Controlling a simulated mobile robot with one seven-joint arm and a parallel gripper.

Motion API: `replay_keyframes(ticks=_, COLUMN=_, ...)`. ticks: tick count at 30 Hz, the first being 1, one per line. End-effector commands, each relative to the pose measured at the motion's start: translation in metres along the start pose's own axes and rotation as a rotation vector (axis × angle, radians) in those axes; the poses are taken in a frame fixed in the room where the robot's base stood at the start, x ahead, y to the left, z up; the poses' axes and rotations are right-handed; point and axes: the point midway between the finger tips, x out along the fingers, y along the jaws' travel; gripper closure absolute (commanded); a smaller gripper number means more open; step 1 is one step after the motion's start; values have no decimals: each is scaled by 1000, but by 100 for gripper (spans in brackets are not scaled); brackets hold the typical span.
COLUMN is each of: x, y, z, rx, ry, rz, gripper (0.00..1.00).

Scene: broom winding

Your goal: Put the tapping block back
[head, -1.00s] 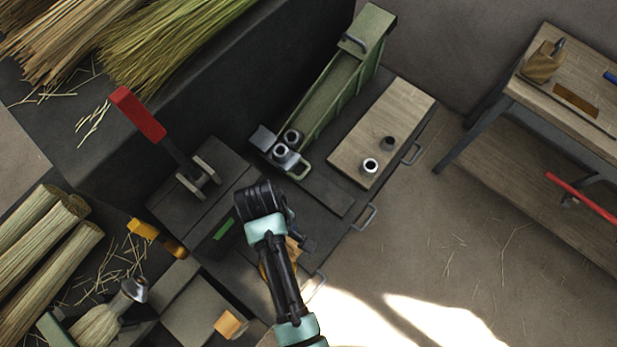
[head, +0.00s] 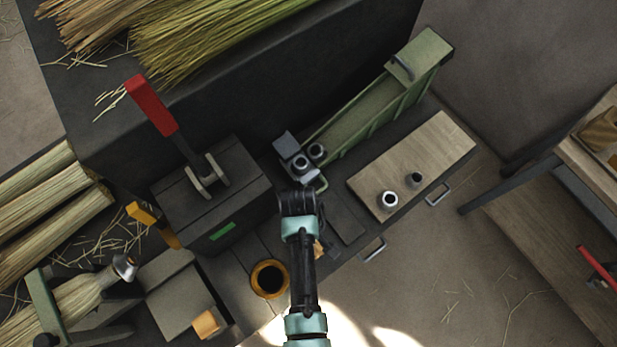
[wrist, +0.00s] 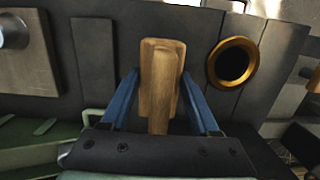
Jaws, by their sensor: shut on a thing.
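The tapping block (wrist: 162,72) is a light wooden piece with a handle-like narrower part, seen in the wrist view between the two blue fingers. My gripper (wrist: 160,90) is shut on it and holds it over the dark bench top. In the head view only a small corner of the block (head: 318,248) shows beside my wrist; my arm hides the rest and the fingers. A brass-rimmed dark round opening (head: 269,279) lies left of my arm; it also shows right of the block in the wrist view (wrist: 232,62).
A wooden board (head: 415,165) with two small metal cylinders lies to the right. A green trough (head: 375,110) stands behind my gripper. A red-handled clamp (head: 155,105) rises at left. Straw bundles (head: 60,215) lie far left. A side table (head: 590,175) stands at right.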

Motion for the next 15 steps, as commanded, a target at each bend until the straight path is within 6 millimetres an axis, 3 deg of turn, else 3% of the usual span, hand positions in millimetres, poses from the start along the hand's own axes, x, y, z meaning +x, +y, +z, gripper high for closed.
replay_keyframes(ticks=6, x=26, y=0, z=-3, rx=-1, ry=-1, rz=0, gripper=100)
replay_keyframes(ticks=15, x=30, y=0, z=-4, rx=-1, ry=1, rz=1, gripper=100)
